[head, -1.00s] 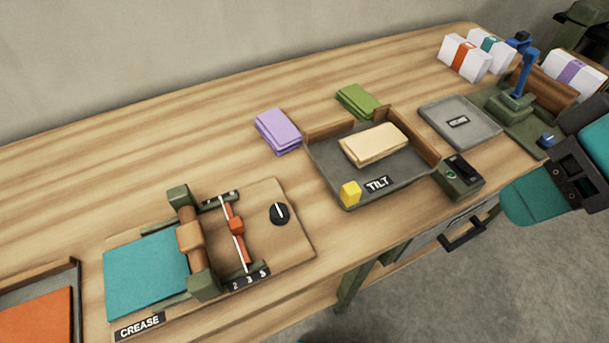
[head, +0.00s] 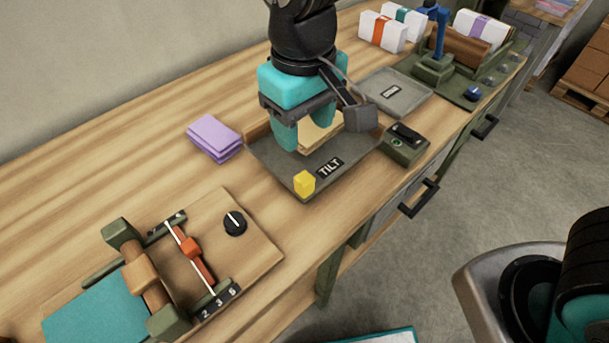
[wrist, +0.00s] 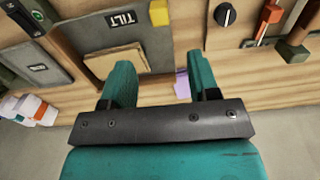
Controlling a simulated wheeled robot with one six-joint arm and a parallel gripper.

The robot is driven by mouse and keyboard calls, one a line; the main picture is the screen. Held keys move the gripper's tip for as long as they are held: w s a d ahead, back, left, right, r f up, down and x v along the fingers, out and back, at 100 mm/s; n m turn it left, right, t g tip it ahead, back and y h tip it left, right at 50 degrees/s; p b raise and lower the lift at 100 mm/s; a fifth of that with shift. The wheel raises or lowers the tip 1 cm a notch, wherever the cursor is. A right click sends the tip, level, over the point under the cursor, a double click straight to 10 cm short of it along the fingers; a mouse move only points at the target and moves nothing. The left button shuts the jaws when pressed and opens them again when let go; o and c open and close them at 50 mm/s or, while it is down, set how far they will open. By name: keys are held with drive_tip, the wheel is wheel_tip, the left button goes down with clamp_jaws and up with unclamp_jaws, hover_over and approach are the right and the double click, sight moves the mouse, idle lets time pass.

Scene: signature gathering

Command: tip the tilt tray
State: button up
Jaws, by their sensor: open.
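The tilt tray (head: 283,164) is a shallow grey tray with wooden walls at its back and a "TILT" label on its front part. A yellow tab (head: 304,184) sits at its front corner and also shows in the wrist view (wrist: 160,12). A cream stack (head: 318,134) lies in the tray, partly hidden by my gripper. My gripper (head: 305,132) is open, pointing down over the back part of the tray, with its teal fingers apart. In the wrist view the fingers frame bare tray and wood; the cream stack (wrist: 113,60) is partly behind one finger. I cannot tell the gripper's exact height.
A purple stack (head: 214,138) lies left of the tray. A control box (head: 404,146) stands at its right. The crease board (head: 255,248) with a black knob is at the front left. A second grey tray (head: 410,105) and wrapped white bundles (head: 382,32) are further back.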

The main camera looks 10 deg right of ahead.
sight(305, 177)
wheel_tip(305, 177, down, 13)
drive_tip(key=shift+r+p, duration=0.2)
drive_tip(key=shift+p, duration=0.2)
